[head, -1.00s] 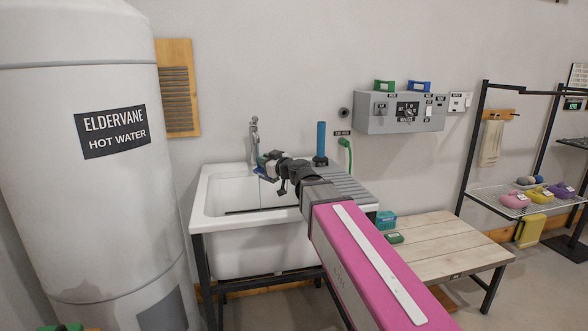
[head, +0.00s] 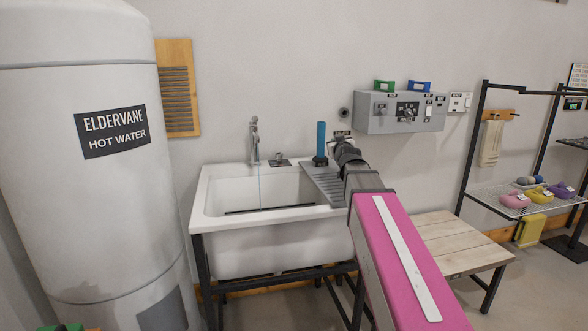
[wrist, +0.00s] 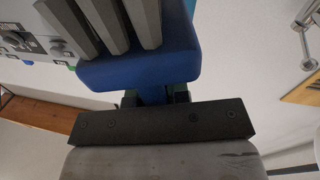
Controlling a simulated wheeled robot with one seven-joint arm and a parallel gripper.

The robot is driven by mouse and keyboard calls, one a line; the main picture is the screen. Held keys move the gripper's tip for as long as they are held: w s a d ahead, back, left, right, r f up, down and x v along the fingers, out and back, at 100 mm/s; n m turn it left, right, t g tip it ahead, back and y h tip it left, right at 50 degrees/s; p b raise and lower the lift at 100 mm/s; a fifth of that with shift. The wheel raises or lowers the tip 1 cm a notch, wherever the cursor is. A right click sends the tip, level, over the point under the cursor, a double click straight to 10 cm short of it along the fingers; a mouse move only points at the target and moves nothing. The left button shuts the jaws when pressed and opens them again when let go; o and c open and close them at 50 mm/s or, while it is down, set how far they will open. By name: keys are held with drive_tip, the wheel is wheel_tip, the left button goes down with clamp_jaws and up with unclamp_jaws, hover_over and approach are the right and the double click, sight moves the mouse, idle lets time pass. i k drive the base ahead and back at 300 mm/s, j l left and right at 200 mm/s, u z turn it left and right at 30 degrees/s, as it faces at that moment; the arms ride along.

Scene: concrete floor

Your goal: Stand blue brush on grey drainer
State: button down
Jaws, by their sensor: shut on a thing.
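The blue brush (wrist: 140,68) fills the upper middle of the wrist view, a blue block with thick grey bristles pointing up in the picture. My gripper (wrist: 155,97) is shut on its narrow blue part. In the head view my gripper (head: 342,142) is at the back right of the sink, above or behind the drainer's far end, mostly hidden by my arm. The brush cannot be made out there. The grey drainer (head: 322,184) is the ribbed board on the sink's right side, its right part covered by my arm. Contact between brush and drainer cannot be seen.
A blue upright cylinder (head: 321,140) stands just left of my gripper at the drainer's back. The white sink (head: 205,205) has a running tap (head: 254,140). A grey control box (head: 400,112) hangs on the wall to the right. A wooden bench (head: 455,245) stands at lower right.

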sight(330, 183)
drive_tip(key=i+l+u, duration=0.2)
drive_tip(key=l, duration=0.75)
drive_tip(key=l+u, duration=0.2)
drive_tip(key=l, duration=0.75)
drive_tip(key=u, duration=1.2)
